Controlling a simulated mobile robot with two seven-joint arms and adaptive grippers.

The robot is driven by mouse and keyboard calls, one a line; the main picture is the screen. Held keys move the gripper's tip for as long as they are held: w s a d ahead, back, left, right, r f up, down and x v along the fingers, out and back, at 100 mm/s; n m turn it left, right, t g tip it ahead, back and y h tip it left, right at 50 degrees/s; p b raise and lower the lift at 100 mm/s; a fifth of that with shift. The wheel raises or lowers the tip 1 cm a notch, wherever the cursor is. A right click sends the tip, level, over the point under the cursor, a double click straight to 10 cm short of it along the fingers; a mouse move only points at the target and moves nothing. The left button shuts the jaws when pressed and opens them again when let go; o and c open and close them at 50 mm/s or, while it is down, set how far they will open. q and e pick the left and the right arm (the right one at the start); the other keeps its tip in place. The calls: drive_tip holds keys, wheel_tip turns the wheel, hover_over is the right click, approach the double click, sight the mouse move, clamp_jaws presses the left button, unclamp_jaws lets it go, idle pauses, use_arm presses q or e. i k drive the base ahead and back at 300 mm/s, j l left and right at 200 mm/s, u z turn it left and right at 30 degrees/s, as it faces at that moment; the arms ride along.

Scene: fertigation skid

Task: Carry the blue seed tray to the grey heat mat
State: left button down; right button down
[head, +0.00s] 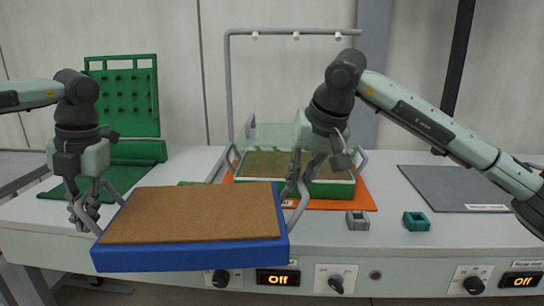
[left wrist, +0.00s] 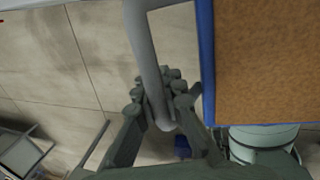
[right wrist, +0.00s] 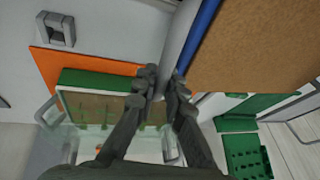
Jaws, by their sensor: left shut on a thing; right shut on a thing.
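The blue seed tray (head: 190,256), filled with brown soil, is held up at the bench's front edge, slightly tilted in the picture. It shows in the left wrist view (left wrist: 208,60) and right wrist view (right wrist: 203,32). My left gripper (head: 90,212) is shut on the grey handle at its left end; the fingers close around the bar in the left wrist view (left wrist: 165,108). My right gripper (head: 293,190) is shut on the right-end handle, also in the right wrist view (right wrist: 164,88). The grey heat mat (head: 445,186) lies bare on the bench at the right.
A green tray under a clear cover (head: 325,190) stands on an orange mat (head: 345,200) behind my right gripper. A grey block (head: 358,220) and a teal block (head: 417,222) sit near the front edge. A green pegboard (head: 125,95) stands at back left.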

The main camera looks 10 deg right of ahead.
sight(478, 185)
drive_tip(key=l+z, duration=0.25)
drive_tip(key=l, duration=0.7)
drive_tip(key=l+z, duration=0.25)
drive_tip(key=l, duration=0.7)
drive_tip(key=i+l, duration=0.25)
drive_tip(key=l, duration=0.25)
drive_tip(key=i+l, duration=0.55)
drive_tip(key=l+z, duration=0.05)
